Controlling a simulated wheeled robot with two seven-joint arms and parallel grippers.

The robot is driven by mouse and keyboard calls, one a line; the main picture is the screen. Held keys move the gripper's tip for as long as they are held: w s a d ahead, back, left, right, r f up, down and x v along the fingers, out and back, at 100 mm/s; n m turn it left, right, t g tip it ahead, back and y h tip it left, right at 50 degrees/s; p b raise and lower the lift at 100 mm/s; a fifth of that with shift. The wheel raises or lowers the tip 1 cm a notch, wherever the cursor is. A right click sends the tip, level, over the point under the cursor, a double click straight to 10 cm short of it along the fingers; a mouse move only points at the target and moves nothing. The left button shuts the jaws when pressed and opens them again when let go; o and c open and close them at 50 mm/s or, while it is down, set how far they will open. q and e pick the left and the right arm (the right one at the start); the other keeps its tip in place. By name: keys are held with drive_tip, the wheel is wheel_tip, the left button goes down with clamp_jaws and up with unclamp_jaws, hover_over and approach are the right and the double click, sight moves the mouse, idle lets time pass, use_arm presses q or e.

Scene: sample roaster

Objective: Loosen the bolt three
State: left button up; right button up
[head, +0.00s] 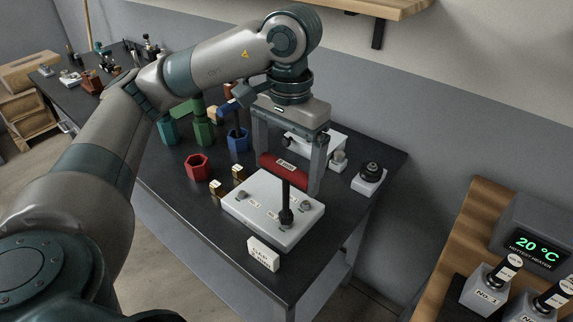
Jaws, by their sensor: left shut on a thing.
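My left gripper (288,172) points down over the table and is shut on the red handle of a T-shaped wrench (275,163). The wrench's black shaft stands upright, and its dark socket end meets the pale bolt plate (262,231) near its right side. Whether the socket sits around a bolt head cannot be told. A grey bolt (245,195) shows at the plate's left, near small white labels too small to read. Bolt three cannot be singled out. My right gripper is not in view.
A white card (263,254) stands at the plate's front edge. A red hexagonal cup (197,167), a blue holder (237,141) and green holders (203,132) are to the left. A black knob on a white base (370,175) is to the right. A heater display (538,247) reads 20 °C.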

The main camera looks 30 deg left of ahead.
use_arm(q)
drive_tip(key=shift+s+f, duration=0.15)
drive_tip(key=shift+f, duration=0.15)
drive_tip(key=shift+s+a+f+b, duration=0.3)
drive_tip(key=shift+s+f+b, duration=0.25)
drive_tip(key=shift+b, duration=0.4)
drive_tip(key=shift+f, duration=0.1)
drive_tip(key=shift+w+d+r+p, duration=0.1)
drive_tip(key=shift+w+r+p, duration=0.15)
drive_tip(key=shift+r, duration=0.2)
drive_tip(key=shift+w+d+r+p, duration=0.15)
drive_tip(key=shift+r+p, duration=0.15)
drive_tip(key=shift+r, duration=0.15)
drive_tip(key=shift+a, duration=0.1)
drive_tip(key=shift+w+d, duration=0.25)
drive_tip(key=shift+w, duration=0.15)
idle(0.6)
